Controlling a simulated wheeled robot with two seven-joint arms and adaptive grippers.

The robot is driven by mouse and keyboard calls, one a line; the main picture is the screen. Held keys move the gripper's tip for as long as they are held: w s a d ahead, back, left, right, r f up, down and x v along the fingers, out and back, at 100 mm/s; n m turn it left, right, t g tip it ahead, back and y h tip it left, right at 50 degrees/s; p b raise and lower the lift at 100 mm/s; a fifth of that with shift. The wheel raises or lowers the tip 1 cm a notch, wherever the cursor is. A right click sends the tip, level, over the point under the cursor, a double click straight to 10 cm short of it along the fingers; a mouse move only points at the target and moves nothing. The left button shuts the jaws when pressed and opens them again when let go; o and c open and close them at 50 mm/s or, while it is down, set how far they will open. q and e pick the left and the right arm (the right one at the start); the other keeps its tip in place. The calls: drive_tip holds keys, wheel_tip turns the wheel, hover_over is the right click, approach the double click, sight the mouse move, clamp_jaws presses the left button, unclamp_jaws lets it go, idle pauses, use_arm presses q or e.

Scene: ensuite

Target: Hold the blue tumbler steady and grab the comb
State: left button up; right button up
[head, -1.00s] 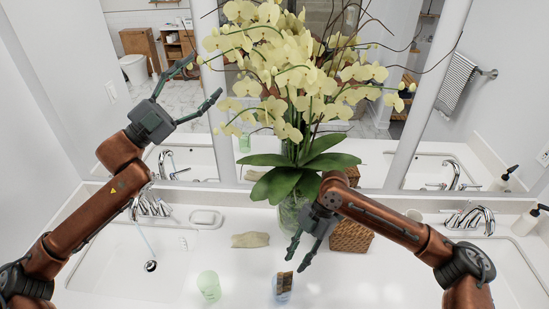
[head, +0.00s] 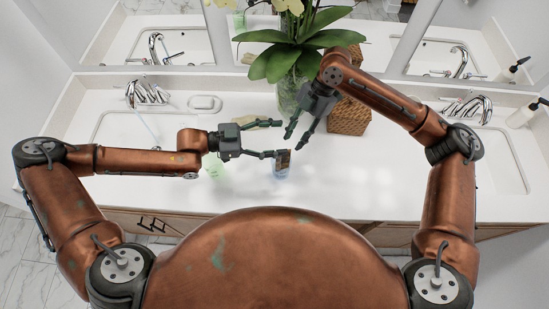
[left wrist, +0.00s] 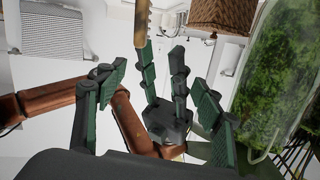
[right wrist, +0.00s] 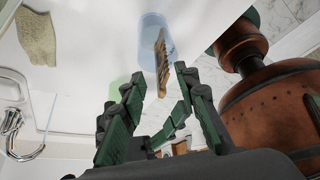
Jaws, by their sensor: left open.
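The blue tumbler (head: 280,173) stands on the white counter near its front edge, and it also shows in the right wrist view (right wrist: 149,45). The brown comb (head: 283,157) stands in it, its upper part above the rim; it also shows in the right wrist view (right wrist: 162,55) and at the top of the left wrist view (left wrist: 141,22). My left gripper (head: 277,139) is open, its lower fingertip close beside the comb and tumbler; contact is unclear. My right gripper (head: 294,141) is open and empty, pointing down just behind the comb. The two grippers are close together.
A pale green tumbler (head: 217,170) stands left of the blue one, partly under my left gripper. A glass vase (head: 291,97) of orchids and a wicker basket (head: 349,116) stand behind my right gripper. Sinks lie at both sides. The front counter right of the tumbler is clear.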

sight(285, 162)
use_arm(q)
drive_tip(key=shift+n+g+y, duration=0.3)
drive_tip(key=shift+n+y, duration=0.3)
drive_tip(key=shift+y, duration=0.2)
drive_tip(key=s+f, duration=0.1)
drive_tip(key=f, duration=0.6)
drive_tip(key=s+f, duration=0.1)
drive_tip(key=f, duration=0.2)
drive_tip(key=shift+s+a+f, duration=0.2)
drive_tip(key=shift+s+f, duration=0.05)
drive_tip(key=shift+s, duration=0.05)
drive_tip(key=shift+d+f, duration=0.1)
drive_tip(key=shift+f, duration=0.25)
drive_tip(key=x, duration=0.3)
drive_tip(key=shift+d+f, duration=0.15)
drive_tip(key=shift+d, duration=0.1)
drive_tip(key=shift+x, duration=2.05)
drive_tip(key=shift+w, duration=0.1)
drive_tip(key=shift+c, duration=0.2)
drive_tip(key=c, duration=1.6)
clamp_jaws()
